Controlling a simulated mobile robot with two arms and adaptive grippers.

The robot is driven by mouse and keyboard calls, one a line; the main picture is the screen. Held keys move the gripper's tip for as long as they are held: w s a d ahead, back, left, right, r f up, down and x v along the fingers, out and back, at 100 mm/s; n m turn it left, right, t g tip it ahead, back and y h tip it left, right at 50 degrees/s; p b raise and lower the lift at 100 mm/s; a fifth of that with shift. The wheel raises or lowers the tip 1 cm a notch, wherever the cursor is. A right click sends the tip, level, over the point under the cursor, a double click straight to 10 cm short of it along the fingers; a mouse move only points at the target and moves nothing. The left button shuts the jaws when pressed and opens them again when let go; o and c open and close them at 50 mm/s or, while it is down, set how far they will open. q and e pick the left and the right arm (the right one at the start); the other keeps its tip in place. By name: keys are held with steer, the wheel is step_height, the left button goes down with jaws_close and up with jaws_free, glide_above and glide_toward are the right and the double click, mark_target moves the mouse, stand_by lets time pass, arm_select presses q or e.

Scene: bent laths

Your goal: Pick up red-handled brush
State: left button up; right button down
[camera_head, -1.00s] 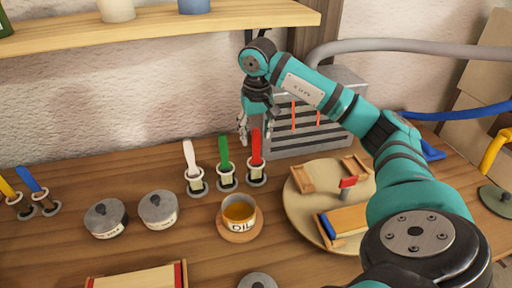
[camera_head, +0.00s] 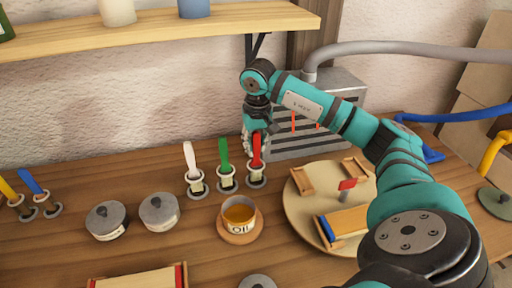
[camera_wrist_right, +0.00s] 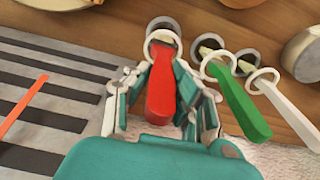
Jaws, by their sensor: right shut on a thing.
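The red-handled brush (camera_head: 256,152) stands upright in its ring holder on the bench, at the right end of a row with a green and a white one. My right gripper (camera_head: 257,140) has come down over its handle from above. In the right wrist view the red handle (camera_wrist_right: 161,88) lies between the two fingers of the right gripper (camera_wrist_right: 165,72), which are shut on it. The brush's lower end is still in the holder ring (camera_wrist_right: 163,40). My left gripper is not in view.
The green-handled brush (camera_head: 225,155) and white-handled brush (camera_head: 190,160) stand close to the left. A grey slatted box (camera_head: 310,140) is just right of and behind the gripper. An oil cup (camera_head: 239,217) and a round board (camera_head: 297,207) are in front. A shelf (camera_head: 200,35) hangs above.

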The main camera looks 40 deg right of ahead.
steer(key=shift+r+b, duration=0.45)
steer(key=shift+r, duration=4.55)
